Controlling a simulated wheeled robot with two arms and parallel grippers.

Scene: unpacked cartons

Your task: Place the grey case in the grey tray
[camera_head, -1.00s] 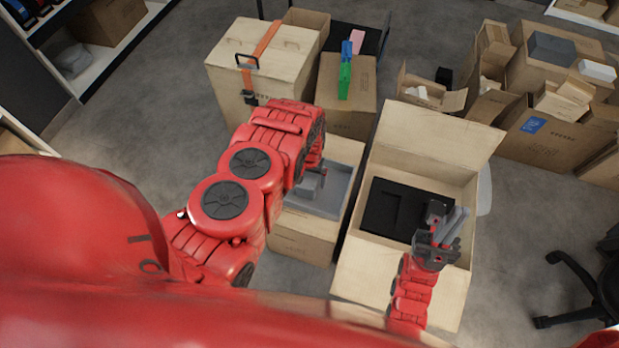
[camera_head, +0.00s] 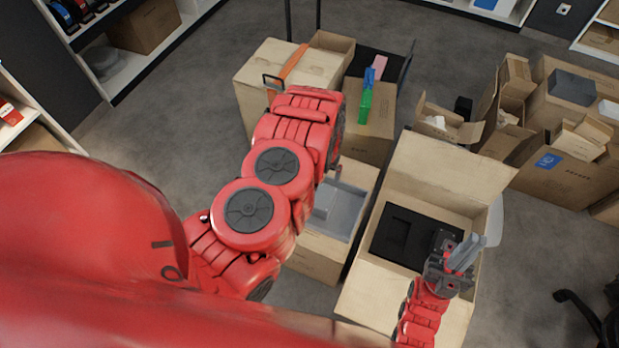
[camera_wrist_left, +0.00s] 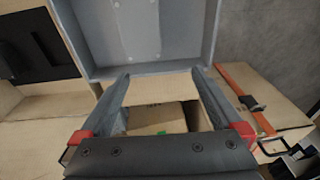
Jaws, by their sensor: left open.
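The grey tray (camera_head: 343,208) sits on a carton below the middle of the head view, partly behind my left arm. In the left wrist view the grey tray (camera_wrist_left: 148,35) fills the top, and the part that shows is empty. My left gripper (camera_wrist_left: 160,85) is open with nothing between its fingers, beside the tray's edge. In the head view its fingers are mostly hidden by my arm. My right gripper (camera_head: 466,254) is over the open carton, fingers upward; their gap is unclear. A dark grey box (camera_head: 572,87) lies on cartons at right; I cannot tell if it is the grey case.
An open carton (camera_head: 428,168) with a black insert (camera_head: 405,235) stands right of the tray. A carton with green, blue and pink items (camera_head: 366,105) and a strapped carton are behind. More cartons crowd the right; shelves are at upper left.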

